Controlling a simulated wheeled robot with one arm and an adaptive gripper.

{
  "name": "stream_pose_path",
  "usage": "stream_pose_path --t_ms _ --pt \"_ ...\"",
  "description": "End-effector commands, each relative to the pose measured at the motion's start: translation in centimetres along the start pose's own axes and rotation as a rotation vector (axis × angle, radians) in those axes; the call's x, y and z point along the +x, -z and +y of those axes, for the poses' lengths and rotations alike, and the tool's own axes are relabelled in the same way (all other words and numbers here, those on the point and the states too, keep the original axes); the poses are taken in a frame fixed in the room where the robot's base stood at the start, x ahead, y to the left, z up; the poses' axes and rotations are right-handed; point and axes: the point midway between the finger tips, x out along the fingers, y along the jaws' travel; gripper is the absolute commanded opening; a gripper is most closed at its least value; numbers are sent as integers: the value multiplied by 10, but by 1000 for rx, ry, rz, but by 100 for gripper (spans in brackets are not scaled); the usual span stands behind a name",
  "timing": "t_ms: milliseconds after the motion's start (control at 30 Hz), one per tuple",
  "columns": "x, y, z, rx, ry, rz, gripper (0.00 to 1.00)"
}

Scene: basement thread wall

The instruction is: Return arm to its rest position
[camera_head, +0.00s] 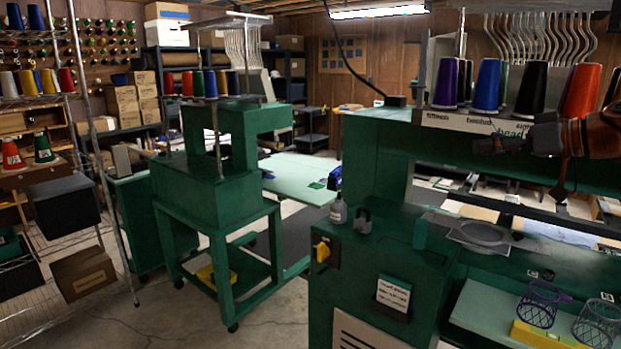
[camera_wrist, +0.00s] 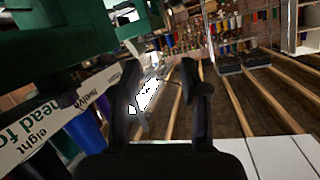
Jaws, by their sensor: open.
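My gripper (camera_wrist: 154,82) shows in the wrist view with its two dark fingers spread apart. Nothing is held between them; a bright white patch shows in the gap, in the background. In the head view my arm reaches in from the right edge, and its dark end (camera_head: 492,145) is in front of the thread cone shelf (camera_head: 455,122) of the green machine. The exact gap between the gripper and the shelf cannot be told. In the wrist view the labelled shelf strip (camera_wrist: 50,122) is to the left of the fingers.
Purple (camera_head: 446,83), blue (camera_head: 487,85), black (camera_head: 531,89) and red (camera_head: 580,91) thread cones stand close by my arm. Grey floor (camera_head: 270,320) is open between the machines.

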Motion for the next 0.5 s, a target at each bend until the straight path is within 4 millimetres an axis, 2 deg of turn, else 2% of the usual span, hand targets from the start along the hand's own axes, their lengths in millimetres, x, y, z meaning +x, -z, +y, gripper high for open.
stream_pose_path --t_ms 33,200,367,500 --pt "17 -5 -23 26 32 -45 45" --pt "64 -40 -85 120 85 -213 45" --pt "92 -85 -141 193 97 -383 45" --pt "104 -133 -184 246 75 -536 45"
